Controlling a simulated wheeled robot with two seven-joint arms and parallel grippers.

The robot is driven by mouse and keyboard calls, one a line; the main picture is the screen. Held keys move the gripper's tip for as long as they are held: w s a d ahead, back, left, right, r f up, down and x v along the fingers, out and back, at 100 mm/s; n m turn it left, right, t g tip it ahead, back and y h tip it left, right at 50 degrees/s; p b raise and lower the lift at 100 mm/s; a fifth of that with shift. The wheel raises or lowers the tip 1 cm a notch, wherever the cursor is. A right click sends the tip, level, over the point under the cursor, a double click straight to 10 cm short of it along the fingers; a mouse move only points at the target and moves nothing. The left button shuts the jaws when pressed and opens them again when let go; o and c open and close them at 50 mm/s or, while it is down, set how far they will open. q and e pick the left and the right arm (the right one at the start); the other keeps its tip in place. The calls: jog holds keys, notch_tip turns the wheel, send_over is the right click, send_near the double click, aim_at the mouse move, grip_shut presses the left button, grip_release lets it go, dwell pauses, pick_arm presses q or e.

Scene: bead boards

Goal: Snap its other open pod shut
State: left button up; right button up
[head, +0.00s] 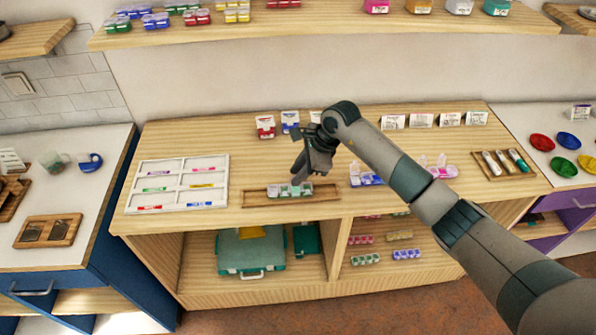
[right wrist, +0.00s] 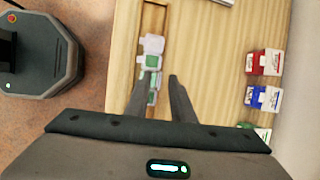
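A strip of green-and-white bead pods (head: 276,191) lies in a shallow wooden tray (head: 328,197) at the middle of the counter. The strip also shows in the right wrist view (right wrist: 152,62), where pale lids stand out at its upper end; exactly which pods are open is too small to tell. My right gripper (head: 299,178) is above the right part of the strip, pointing down. In the right wrist view its fingers (right wrist: 158,78) are apart with nothing gripped; the left finger overlaps the strip. The gripper hides part of the strip in the head view. My left gripper is out of view.
A white sectioned tray (head: 172,171) stands at the left. A blue pod strip (head: 366,180) and a pink one (head: 443,172), both with raised lids, lie at the right. Small red (head: 265,127) and blue (head: 290,122) packs stand behind. Counter in front of the wooden tray is narrow.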

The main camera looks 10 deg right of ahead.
grip_shut()
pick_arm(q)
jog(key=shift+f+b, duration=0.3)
